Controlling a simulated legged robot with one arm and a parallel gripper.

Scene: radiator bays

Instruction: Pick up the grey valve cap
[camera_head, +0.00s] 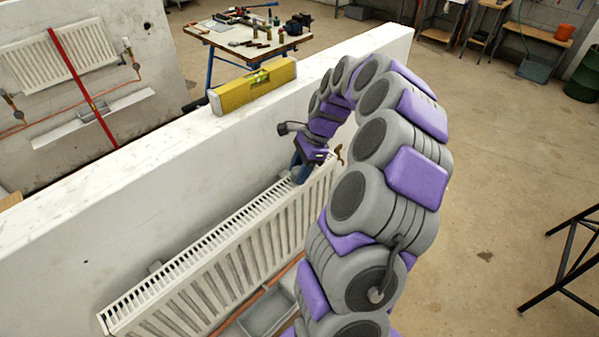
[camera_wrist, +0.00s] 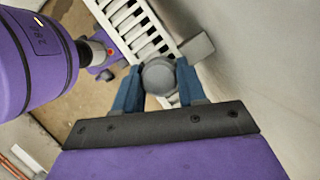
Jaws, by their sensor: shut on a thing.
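The grey valve cap (camera_wrist: 159,76) shows in the wrist view as a round grey piece between the two blue fingers of my gripper (camera_wrist: 158,72). The fingers press on it from both sides. In the head view my gripper (camera_head: 299,170) points down at the far end of the white radiator (camera_head: 235,250), next to the low white wall. The cap cannot be made out there. Whether the cap still touches a valve beneath it is hidden.
The low white wall (camera_head: 130,165) runs close behind the radiator, with a yellow spirit level (camera_head: 253,86) on top. A grey tray (camera_head: 268,312) lies beside the radiator's front. A tool table (camera_head: 245,38) stands beyond the wall. The floor at right is mostly clear.

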